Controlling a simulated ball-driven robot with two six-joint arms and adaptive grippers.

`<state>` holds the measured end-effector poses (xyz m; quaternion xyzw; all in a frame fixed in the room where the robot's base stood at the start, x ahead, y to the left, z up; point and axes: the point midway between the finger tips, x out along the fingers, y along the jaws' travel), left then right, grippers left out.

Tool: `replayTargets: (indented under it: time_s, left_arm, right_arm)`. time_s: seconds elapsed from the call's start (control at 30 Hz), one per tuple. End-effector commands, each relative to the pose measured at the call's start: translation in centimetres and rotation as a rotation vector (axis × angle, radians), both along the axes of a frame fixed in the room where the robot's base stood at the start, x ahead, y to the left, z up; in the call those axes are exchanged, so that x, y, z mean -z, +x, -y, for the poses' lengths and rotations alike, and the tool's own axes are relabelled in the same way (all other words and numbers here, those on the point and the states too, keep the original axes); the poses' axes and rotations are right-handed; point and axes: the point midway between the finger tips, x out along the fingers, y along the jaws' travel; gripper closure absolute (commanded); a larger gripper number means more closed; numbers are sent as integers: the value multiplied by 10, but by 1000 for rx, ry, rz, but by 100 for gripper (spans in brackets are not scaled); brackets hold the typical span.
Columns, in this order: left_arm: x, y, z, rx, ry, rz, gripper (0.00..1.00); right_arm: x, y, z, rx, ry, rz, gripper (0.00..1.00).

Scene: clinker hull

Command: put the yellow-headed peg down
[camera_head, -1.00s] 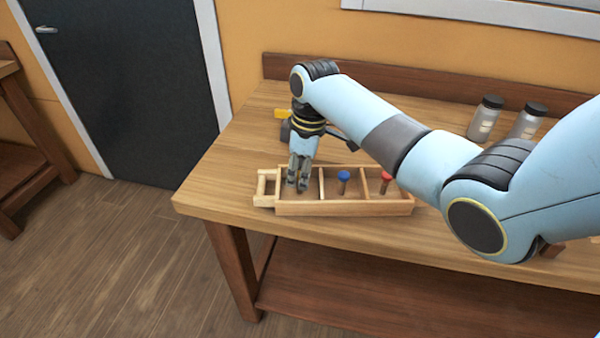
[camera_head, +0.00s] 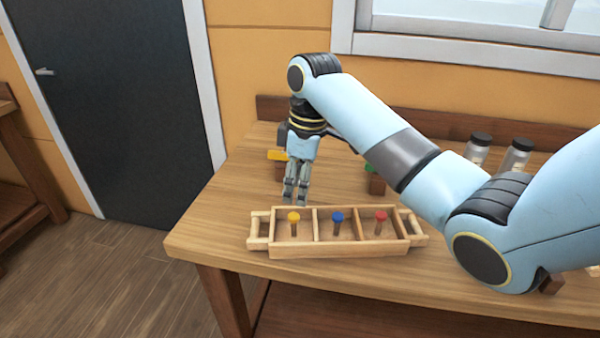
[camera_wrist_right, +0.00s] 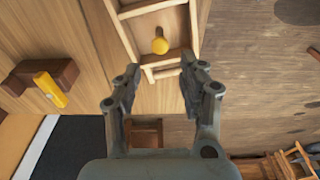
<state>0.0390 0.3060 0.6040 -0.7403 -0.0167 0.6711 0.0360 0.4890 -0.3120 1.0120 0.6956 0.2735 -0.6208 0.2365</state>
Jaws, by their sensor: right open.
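The yellow-headed peg (camera_head: 293,219) stands upright in the left compartment of the wooden tray (camera_head: 340,252). A blue-headed peg (camera_head: 337,218) stands in the middle compartment and a red-headed peg (camera_head: 380,217) in the right one. My right gripper (camera_head: 295,198) is open and empty, just behind the tray's left end and apart from the peg. In the right wrist view, the yellow head (camera_wrist_right: 160,46) shows beyond the open fingers (camera_wrist_right: 155,85). My left gripper is out of view.
A yellow item on a brown block (camera_head: 278,156) sits behind the gripper. A green-topped block (camera_head: 374,180) is partly hidden by my right arm. Two dark-lidded jars (camera_head: 515,156) stand at the back right. The table's left front is clear.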

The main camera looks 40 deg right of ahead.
Motion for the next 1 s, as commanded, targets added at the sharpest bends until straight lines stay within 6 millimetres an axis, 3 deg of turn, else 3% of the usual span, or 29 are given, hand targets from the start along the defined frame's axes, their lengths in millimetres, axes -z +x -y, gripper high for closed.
replayTargets:
  time_s: [0.13, 0.33, 0.87, 1.0]
  left_arm:
    - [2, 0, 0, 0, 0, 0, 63]
    - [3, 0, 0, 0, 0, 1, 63]
    - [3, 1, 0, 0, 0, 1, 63]
    - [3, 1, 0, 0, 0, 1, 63]
  right_arm:
    - [-24, -1, 3, 0, -1, 2, 58]
    - [-36, -3, 3, 0, 1, 1, 58]
    - [-35, -4, 3, 3, 0, -1, 58]
    - [-17, -29, -4, 53, -16, 9, 58]
